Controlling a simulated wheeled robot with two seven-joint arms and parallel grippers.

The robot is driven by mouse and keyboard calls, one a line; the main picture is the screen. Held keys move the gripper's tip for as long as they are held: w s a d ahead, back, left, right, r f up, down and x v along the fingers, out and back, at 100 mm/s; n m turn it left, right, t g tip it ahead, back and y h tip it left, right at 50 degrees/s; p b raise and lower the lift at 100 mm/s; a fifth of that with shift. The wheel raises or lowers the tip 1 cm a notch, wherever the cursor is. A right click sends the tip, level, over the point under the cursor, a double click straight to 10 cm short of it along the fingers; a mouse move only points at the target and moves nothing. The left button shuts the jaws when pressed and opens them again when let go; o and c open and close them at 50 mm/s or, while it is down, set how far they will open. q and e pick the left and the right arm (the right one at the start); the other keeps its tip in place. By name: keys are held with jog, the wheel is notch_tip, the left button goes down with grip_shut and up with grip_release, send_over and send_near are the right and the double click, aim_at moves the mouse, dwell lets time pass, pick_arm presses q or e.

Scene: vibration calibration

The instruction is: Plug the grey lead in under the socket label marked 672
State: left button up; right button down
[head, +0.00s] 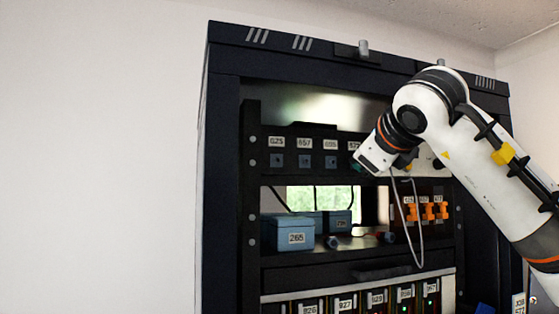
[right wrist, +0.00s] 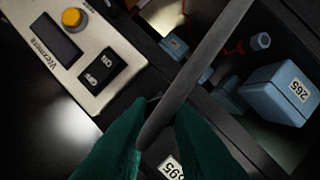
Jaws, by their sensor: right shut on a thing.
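The dark socket panel (head: 285,142) is on the upper shelf of the cabinet. Its white labels read 025, 657 and 695 (head: 330,145), with a blue-grey socket below each. A fourth label (head: 354,146) to their right is partly covered by my right gripper, and I cannot read it surely. My right gripper (head: 357,168) is at the panel, just right of the 695 socket. In the right wrist view its green fingers (right wrist: 163,110) are shut on the grey lead (right wrist: 195,80). The lead (head: 421,240) hangs in a loop below. Its plug tip is hidden. My left gripper is not in view.
A blue box marked 265 (head: 287,233) stands on the middle shelf, left of orange connectors (head: 427,211). A pale instrument (right wrist: 75,45) with a yellow knob (right wrist: 72,17) shows in the right wrist view. A drawer (head: 390,271) lies below the shelf.

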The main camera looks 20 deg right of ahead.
dwell(0.4)
jog(key=shift+d+r+m+g+y+b, duration=0.15)
jog(key=shift+m+g+y+b, duration=0.2)
jog(key=shift+m+y, duration=0.9)
jog(key=shift+m+h, duration=0.35)
jog(key=m+y, duration=0.1)
jog(key=m, duration=0.2)
jog(key=shift+b, duration=0.35)
jog(key=shift+d+m+y+b, duration=0.15)
jog(key=shift+m+y+b, duration=0.4)
jog(key=shift+m+y, duration=0.65)
